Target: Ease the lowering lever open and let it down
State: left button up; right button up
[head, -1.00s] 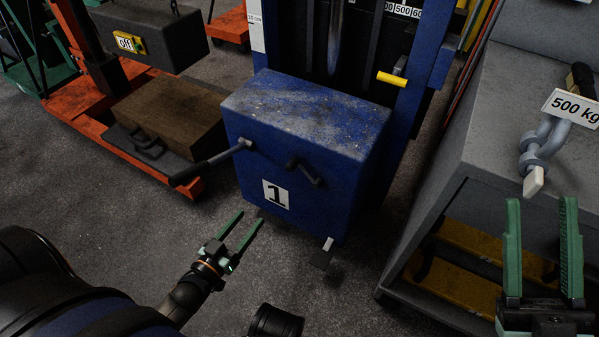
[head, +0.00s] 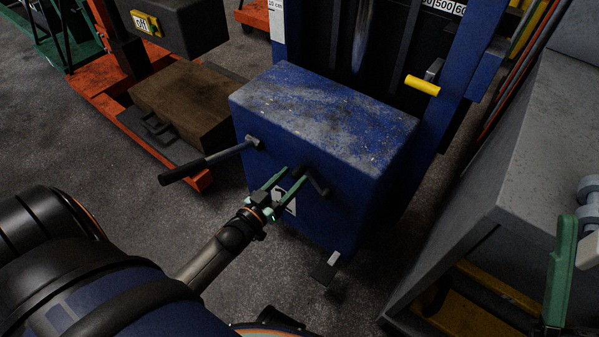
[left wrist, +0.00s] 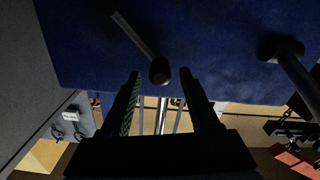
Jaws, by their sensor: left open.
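A small dark cranked lever (head: 318,184) sits on the front of the blue box marked 1 (head: 315,115); I take it as the lowering lever. My left gripper (head: 293,175) is open in front of it, fingertips close to the lever. In the left wrist view the lever's rounded end (left wrist: 160,71) shows between the two fingertips (left wrist: 161,74), with no visible grip on it. The fingers partly cover the number label. My right gripper shows only as a green finger (head: 561,268) at the right edge, cut off by the frame.
A long black-handled lever (head: 205,165) sticks out left of the small lever, near my left arm; it also shows in the left wrist view (left wrist: 287,55). A pedal (head: 326,269) is below. A yellow-handled lever (head: 422,85) is on the mast. A grey bench (head: 500,165) stands right.

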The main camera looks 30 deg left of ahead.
aim_at(299, 170)
pick_arm(q)
jog(key=shift+w+d+b, duration=0.15)
jog(key=shift+w+b, duration=0.2)
jog(key=shift+w, duration=1.6)
grip_shut()
